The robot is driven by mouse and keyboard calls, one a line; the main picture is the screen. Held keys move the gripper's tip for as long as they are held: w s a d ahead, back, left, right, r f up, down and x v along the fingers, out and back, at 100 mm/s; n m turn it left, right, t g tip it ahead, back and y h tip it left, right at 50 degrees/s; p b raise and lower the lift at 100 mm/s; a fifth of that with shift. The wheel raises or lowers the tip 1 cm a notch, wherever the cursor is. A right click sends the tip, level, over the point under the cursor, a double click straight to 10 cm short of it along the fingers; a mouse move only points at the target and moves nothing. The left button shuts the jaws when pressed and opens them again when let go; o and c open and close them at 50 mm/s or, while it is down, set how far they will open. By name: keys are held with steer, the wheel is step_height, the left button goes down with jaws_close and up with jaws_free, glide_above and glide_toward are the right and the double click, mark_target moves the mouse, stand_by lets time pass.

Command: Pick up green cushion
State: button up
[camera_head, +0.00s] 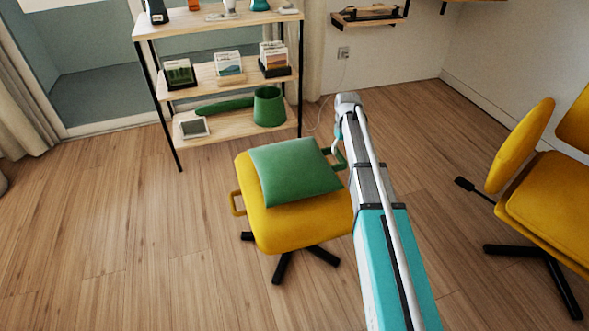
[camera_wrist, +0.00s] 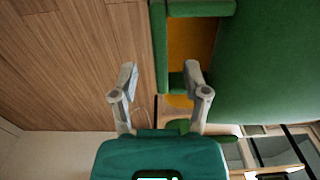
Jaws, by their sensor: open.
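The green cushion (camera_head: 295,170) lies tilted on the yellow seat (camera_head: 300,222) of a low chair with black legs. In the wrist view the cushion (camera_wrist: 275,65) fills the upper right. My gripper (camera_wrist: 162,74) is open, with its two fingers apart. A green bar (camera_wrist: 161,45), part of a loop beside the cushion, shows just beyond and between the fingertips. The cushion's main body is to the right of both fingers. In the head view my arm reaches past the cushion's right side, and the fingers are hard to make out.
A shelf unit (camera_head: 237,72) with small boxes, a dark green pot (camera_head: 268,107) and a picture frame (camera_head: 194,127) stands behind the chair. Another yellow chair (camera_head: 548,200) is at the right. The wooden floor (camera_head: 100,240) at the left is clear.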

mark_target(341, 154)
steer(key=shift+f, duration=0.1)
steer(key=shift+f+b, duration=2.55)
steer(key=shift+b, duration=0.1)
jaws_close()
